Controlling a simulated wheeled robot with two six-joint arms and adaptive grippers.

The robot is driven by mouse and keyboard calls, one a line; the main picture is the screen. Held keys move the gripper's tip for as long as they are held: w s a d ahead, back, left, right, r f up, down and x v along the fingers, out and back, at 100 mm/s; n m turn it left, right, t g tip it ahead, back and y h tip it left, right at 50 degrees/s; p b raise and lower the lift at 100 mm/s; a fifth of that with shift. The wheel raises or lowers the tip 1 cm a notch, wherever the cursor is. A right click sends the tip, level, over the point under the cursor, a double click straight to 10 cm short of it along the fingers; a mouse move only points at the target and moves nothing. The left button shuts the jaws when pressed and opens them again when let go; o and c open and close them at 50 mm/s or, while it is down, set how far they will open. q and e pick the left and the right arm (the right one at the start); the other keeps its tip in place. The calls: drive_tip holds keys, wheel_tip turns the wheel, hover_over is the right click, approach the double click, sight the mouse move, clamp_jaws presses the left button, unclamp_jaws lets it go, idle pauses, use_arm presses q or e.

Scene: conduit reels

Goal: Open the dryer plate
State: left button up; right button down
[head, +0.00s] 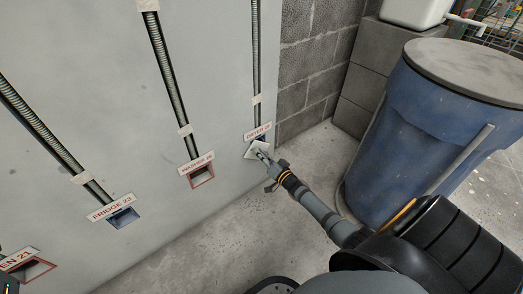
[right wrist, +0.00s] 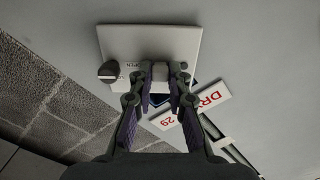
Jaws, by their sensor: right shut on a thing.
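The dryer plate (head: 254,152) is a small pale plate under the DRYER label (head: 258,131) at the right end of the grey wall. In the right wrist view the plate (right wrist: 150,38) has a dark round knob (right wrist: 108,71) with small lettering beside it. My right gripper (head: 264,155) is shut on the light tab of the plate (right wrist: 160,72). The plate looks tilted relative to the label, and part of a dark blue opening shows by the fingers. My left gripper's fingers are not visible.
A blue barrel (head: 410,125) stands right of my right arm. Concrete floor (head: 215,235) is clear below the wall.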

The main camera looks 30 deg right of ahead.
drive_tip(key=shift+a+f+m+p, duration=0.25)
drive_tip(key=shift+m+p, duration=0.2)
drive_tip(key=shift+m, duration=1.05)
drive_tip(key=shift+a+f+m+p, duration=0.1)
drive_tip(key=shift+a+m+p, duration=0.3)
drive_tip(key=shift+m, duration=1.1)
drive_tip(key=shift+a+f+m+p, duration=0.25)
drive_tip(key=shift+m+p, duration=0.25)
drive_tip(key=shift+m, duration=1)
drive_tip(key=c, duration=1.3)
unclamp_jaws()
drive_tip(key=s, duration=0.8)
drive_tip(key=s+d, duration=0.1)
drive_tip(key=s, duration=0.3)
